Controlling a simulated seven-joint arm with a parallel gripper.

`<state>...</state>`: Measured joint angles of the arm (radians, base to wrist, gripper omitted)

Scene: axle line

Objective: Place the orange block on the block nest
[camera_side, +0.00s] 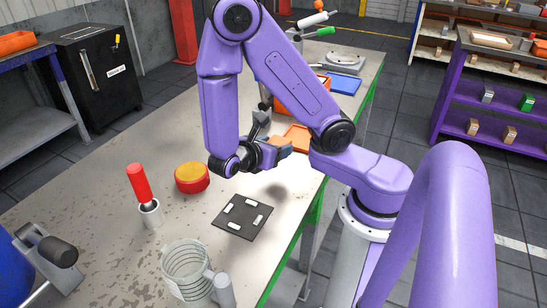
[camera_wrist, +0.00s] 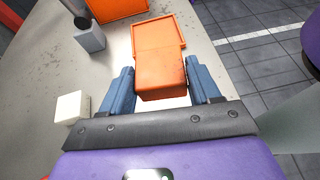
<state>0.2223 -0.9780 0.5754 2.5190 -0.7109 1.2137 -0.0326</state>
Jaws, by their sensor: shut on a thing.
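The orange block (camera_wrist: 160,75) is between the two blue-grey fingers of my gripper (camera_wrist: 163,92) in the wrist view. My gripper is shut on it. In the side view my gripper (camera_side: 279,147) is above the bench, and the block is mostly hidden by the gripper. A dark square plate with several raised white strips (camera_side: 243,217), which looks like the block nest, lies flat on the bench. It appears empty. My gripper is beyond it and higher up in the side view; the plate is not visible in the wrist view.
An orange tray (camera_wrist: 175,28) lies on the bench behind the block. A red and yellow round piece (camera_side: 191,178), a red-handled tool in a cup (camera_side: 140,187) and a glass jug (camera_side: 186,268) stand left and in front of the plate. The bench's green edge is to its right.

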